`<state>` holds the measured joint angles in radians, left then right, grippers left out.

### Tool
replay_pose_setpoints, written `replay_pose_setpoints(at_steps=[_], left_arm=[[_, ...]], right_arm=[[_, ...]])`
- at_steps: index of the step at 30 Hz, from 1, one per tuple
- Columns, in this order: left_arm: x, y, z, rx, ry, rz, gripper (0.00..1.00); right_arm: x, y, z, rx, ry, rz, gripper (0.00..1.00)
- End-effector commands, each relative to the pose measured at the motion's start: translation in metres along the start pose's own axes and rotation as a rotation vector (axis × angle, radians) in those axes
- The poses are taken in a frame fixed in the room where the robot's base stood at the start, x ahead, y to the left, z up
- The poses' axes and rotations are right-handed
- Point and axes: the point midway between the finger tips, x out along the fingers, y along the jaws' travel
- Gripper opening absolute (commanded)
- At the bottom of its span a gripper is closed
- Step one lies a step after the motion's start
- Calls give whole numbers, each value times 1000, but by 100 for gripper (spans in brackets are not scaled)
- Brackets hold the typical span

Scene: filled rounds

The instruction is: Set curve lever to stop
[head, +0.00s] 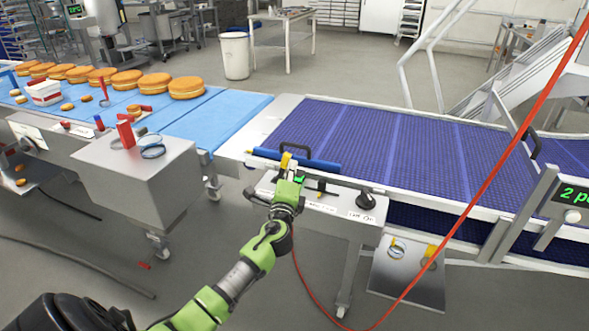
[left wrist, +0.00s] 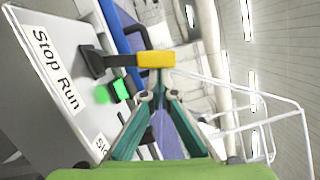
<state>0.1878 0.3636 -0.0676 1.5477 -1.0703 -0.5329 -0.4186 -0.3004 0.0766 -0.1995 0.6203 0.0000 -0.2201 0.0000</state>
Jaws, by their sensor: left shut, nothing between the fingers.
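A lever with a black arm and yellow grip (head: 285,160) stands on the control panel (head: 342,208) at the conveyor's near side. In the left wrist view the yellow grip (left wrist: 156,59) lies just beyond my fingertips. Beside it a label (left wrist: 55,68) reads "Stop Run"; I cannot tell for sure which end the lever points to. A green light (left wrist: 121,89) shows by the lever. No readable label names it as the curve lever. My left gripper (head: 288,180) is shut and empty, close to the grip; contact is unclear. My right gripper is not in view.
A black lever (head: 321,187) and a dark knob (head: 366,199) are on the same panel, to the right. A blue roller (head: 325,163) and black handle (head: 296,147) lie behind it. A grey box (head: 140,168) stands left. A red cable (head: 478,195) crosses the right side.

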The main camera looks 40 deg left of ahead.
Motion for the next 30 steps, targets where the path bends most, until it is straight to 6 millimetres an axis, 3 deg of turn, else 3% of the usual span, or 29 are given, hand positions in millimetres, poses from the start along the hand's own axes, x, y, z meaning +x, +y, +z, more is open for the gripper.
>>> replay_pose_setpoints(at_steps=[9,21,30], left_arm=[[7,-10,27,-259,-2,64,0],[14,-5,56,-555,-2,138,0],[16,1,65,-570,-1,143,0]], right_arm=[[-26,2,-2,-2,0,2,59],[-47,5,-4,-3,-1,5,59],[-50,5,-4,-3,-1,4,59]])
